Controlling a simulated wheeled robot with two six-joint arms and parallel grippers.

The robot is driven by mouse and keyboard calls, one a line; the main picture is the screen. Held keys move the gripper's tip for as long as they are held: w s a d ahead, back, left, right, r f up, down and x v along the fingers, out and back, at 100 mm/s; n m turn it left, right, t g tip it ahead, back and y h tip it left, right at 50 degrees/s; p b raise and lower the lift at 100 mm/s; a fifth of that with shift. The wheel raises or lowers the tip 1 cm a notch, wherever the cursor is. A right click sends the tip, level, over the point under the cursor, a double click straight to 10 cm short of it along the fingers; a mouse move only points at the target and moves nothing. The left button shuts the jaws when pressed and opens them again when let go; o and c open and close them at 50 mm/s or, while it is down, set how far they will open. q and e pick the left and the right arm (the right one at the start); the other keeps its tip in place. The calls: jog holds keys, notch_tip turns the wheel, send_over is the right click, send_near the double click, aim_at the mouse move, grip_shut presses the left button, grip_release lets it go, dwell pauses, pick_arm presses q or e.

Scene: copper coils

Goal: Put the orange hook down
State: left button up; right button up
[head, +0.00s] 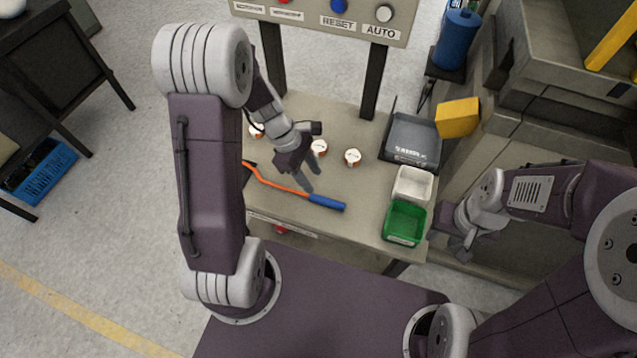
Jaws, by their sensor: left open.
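The orange hook (272,182) has a thin orange shaft and a blue handle. It lies on the beige table (370,205), with the handle pointing right. Part of its far left end is hidden behind my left arm. My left gripper (309,183) is open, with its fingers pointing down just behind the place where shaft and handle meet. I see nothing held between its fingers, and I cannot tell whether they touch the hook. My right gripper (459,241) is off the table's right edge, and its jaws are too unclear to read.
Several small white-and-copper coils (353,157) stand behind the hook. A white bin (413,184), a green bin (404,222) and a dark grey tray (413,139) line the table's right side. A button panel (310,20) on dark posts rises at the back.

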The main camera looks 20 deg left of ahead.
pick_arm(q)
jog(key=s+a+r+m+t+y, duration=0.15)
jog(key=s+m, duration=0.25)
jog(key=m, duration=0.5)
jog(key=s+r+m+y, duration=0.3)
jog(key=s+m, duration=0.2)
jog(key=m, duration=0.3)
notch_tip(320, 180, up, 9)
jog(key=p, duration=0.9)
jog(key=shift+w, duration=0.3)
jog(key=shift+a, duration=0.1)
